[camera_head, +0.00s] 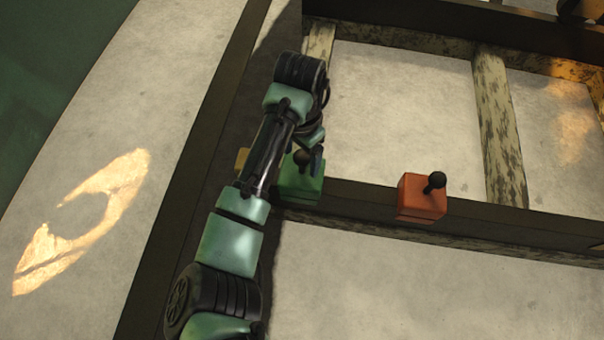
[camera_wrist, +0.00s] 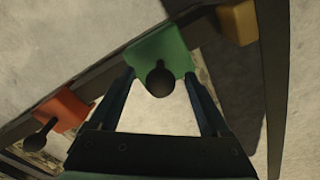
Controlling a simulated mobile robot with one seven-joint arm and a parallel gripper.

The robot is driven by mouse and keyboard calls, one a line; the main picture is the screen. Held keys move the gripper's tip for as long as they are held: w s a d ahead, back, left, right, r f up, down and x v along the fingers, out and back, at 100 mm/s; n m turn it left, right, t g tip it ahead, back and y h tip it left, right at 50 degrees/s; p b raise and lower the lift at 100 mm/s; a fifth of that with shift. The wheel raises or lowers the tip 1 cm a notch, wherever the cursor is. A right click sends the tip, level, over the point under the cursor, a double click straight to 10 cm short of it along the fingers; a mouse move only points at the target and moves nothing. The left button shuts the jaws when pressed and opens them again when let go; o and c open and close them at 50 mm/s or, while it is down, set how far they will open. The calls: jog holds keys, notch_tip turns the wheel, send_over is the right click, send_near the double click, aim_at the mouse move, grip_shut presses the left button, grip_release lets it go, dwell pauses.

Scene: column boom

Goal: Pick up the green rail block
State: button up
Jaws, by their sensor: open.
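The green rail block (camera_head: 300,188) sits on the dark rail, with a black knob (camera_head: 303,157) standing on it. Part of the block is hidden behind my arm in the head view. In the wrist view the green block (camera_wrist: 162,47) is straight ahead, with its dark knob (camera_wrist: 159,80) pointing toward the camera. My gripper (camera_wrist: 160,76) is open, one finger on each side of the knob. I cannot tell whether either finger touches it. In the head view my gripper (camera_head: 311,150) is just above the block.
An orange-red block (camera_head: 420,198) with a black knob sits on the rail to the right. A yellow block (camera_head: 241,160) is partly hidden left of my arm; it also shows in the wrist view (camera_wrist: 238,24). Worn beams (camera_head: 495,110) cross the pale floor behind.

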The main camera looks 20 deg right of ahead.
aim_at(302, 171)
jog(key=f+b, duration=0.3)
jog(key=f, duration=0.1)
jog(key=shift+w+d+f+b, duration=0.15)
jog(key=shift+d+f+b, duration=0.05)
jog(key=shift+f+b, duration=0.15)
jog(key=shift+r, duration=0.1)
grip_shut()
dwell(0.9)
jog(key=shift+r, duration=0.15)
